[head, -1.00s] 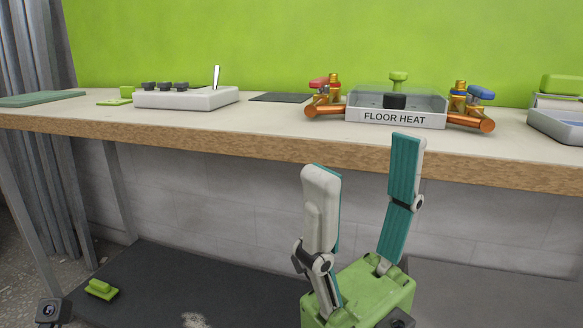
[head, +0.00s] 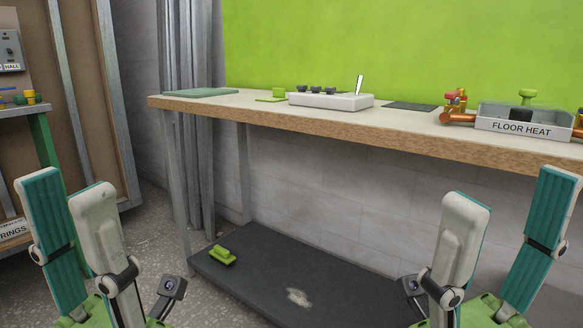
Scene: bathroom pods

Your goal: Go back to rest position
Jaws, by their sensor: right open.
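My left gripper (head: 72,192) stands upright at the lower left of the head view, its two fingers fairly close together with a gap between the tips and nothing visible between them. How far its jaws are parted is hard to judge from this angle. My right gripper (head: 512,188) stands upright at the lower right, fingers spread apart and empty. Both are in front of the workbench (head: 300,122), apart from it and from everything on it.
The bench carries a white block with black knobs (head: 330,101), a dark mat (head: 410,106), a green mat (head: 202,92) and a FLOOR HEAT box (head: 522,130) with copper valves. A green object (head: 222,255) lies on the dark lower platform (head: 262,262). A green-legged shelf (head: 42,140) stands left.

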